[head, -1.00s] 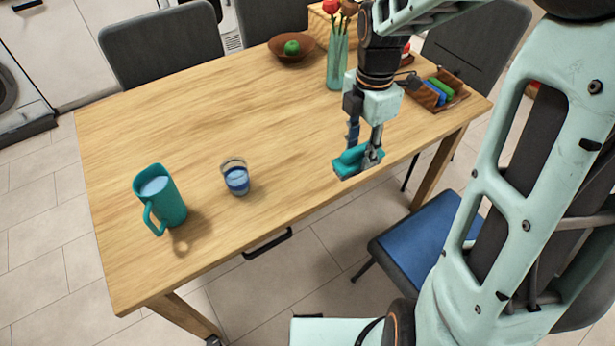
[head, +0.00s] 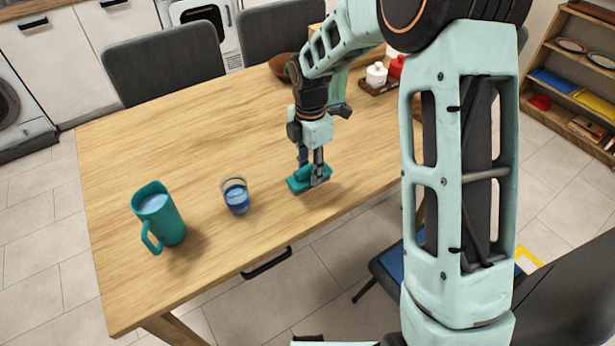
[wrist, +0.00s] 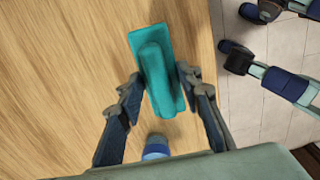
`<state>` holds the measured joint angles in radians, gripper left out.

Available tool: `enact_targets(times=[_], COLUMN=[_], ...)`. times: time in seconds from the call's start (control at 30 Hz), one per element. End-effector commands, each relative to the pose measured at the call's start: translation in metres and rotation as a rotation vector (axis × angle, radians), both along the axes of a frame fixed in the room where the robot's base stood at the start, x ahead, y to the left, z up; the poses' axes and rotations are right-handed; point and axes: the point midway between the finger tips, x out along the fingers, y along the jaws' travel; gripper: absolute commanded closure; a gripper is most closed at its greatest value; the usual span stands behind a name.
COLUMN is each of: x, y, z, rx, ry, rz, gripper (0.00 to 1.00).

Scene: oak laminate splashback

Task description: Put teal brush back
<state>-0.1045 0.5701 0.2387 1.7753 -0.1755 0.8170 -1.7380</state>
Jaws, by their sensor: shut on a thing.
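The teal brush (head: 298,184) has a flat rectangular base with a raised grip on top. My gripper (head: 312,174) is shut on it over the table, near the front edge and right of the glass. In the wrist view the brush (wrist: 155,65) lies between the two fingers of my gripper (wrist: 162,92), its long side pointing away from the wrist. I cannot tell whether its base touches the table or hangs just above it. The tray with coloured brushes is not visible now; my arm covers that part of the table.
A glass of blue liquid (head: 236,196) stands left of my gripper, and a teal jug (head: 160,217) farther left. A brown bowl (head: 284,66) and red and white containers (head: 377,74) are at the back. The table's (head: 190,110) left middle is clear. A shelf (head: 570,60) stands right.

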Motion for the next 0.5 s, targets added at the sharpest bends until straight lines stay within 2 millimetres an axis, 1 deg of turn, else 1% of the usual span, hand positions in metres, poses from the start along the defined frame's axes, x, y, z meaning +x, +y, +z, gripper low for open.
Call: enact_targets(times=[0.1, 0.23, 0.3, 0.5], x=[0.004, 0.003, 0.004, 0.004], y=[0.006, 0.006, 0.006, 0.006], z=[-0.01, -0.031, -0.038, -0.038], rx=[0.0, -0.001, -0.001, 0.0], ry=[0.0, 0.003, 0.001, -0.001], rz=[0.001, 0.0, 0.0, 0.0], gripper=[0.9, 0.9, 0.9, 0.9])
